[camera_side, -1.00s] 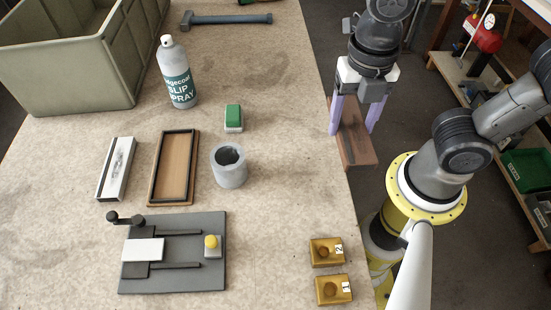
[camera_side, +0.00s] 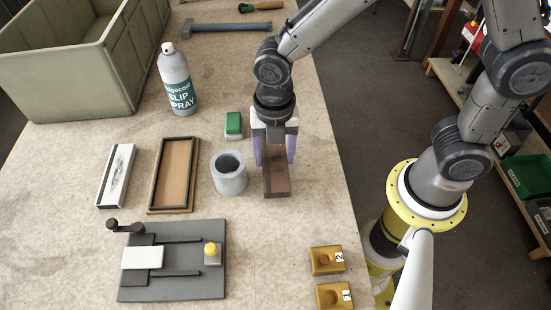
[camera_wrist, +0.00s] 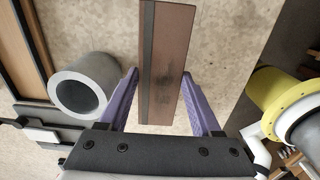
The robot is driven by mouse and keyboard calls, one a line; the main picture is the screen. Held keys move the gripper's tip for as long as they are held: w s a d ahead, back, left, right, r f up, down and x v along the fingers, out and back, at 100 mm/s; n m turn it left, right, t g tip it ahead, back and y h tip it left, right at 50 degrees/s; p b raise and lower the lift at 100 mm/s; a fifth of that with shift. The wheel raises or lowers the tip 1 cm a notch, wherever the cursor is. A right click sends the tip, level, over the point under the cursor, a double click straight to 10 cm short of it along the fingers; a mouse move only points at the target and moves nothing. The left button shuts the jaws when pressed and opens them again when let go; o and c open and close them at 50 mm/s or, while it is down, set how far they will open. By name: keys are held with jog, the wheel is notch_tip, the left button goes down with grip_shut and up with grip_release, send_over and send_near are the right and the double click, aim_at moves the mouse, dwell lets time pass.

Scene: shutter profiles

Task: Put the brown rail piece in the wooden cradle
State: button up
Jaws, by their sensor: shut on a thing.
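The brown rail piece (camera_side: 276,183) is a flat, long brown block with a darker strip along one long side. It also shows in the wrist view (camera_wrist: 170,65). My gripper (camera_side: 274,162) has its purple fingers on either side of the rail piece and is shut on it, over the table's right part. The gap between piece and table is hard to judge. The wooden cradle (camera_side: 154,207), a shallow wooden tray with a dark inner frame, lies to the left, beyond the grey cylinder. It looks empty. Its edge shows at left in the wrist view (camera_wrist: 38,45).
A grey hollow cylinder (camera_side: 230,181) and a green-and-white block (camera_side: 234,125) stand between my gripper and the cradle. A spray bottle (camera_side: 178,85), a white-and-black bar (camera_side: 116,175), a grey fixture (camera_side: 170,285) and two yellow blocks (camera_side: 326,260) are around.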

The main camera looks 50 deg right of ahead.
aim_at(280, 160)
jog(key=shift+s+f, duration=0.1)
jog(key=shift+f, duration=0.95)
jog(key=shift+f, duration=0.3)
jog(key=o, duration=1.4)
jog(key=shift+r, duration=0.1)
notch_tip(280, 160, up, 14)
jog(key=s+d+r+m+t, duration=0.2)
jog(key=s+d+m, duration=0.3)
jog(key=d+m, duration=0.3)
jog(key=s+d+r+m+t, duration=0.3)
jog(key=s+d+m, duration=0.3)
jog(key=m, duration=1.1)
jog(key=d, duration=0.2)
jog(key=shift+s+d+m, duration=0.15)
jog(key=shift+d+m, duration=0.15)
jog(key=shift+d, duration=0.05)
jog(key=shift+o, duration=0.4)
jog(key=shift+s+d+f+m+t, duration=0.2)
jog(key=shift+s+m+t, duration=0.1)
jog(key=shift+m, duration=0.4)
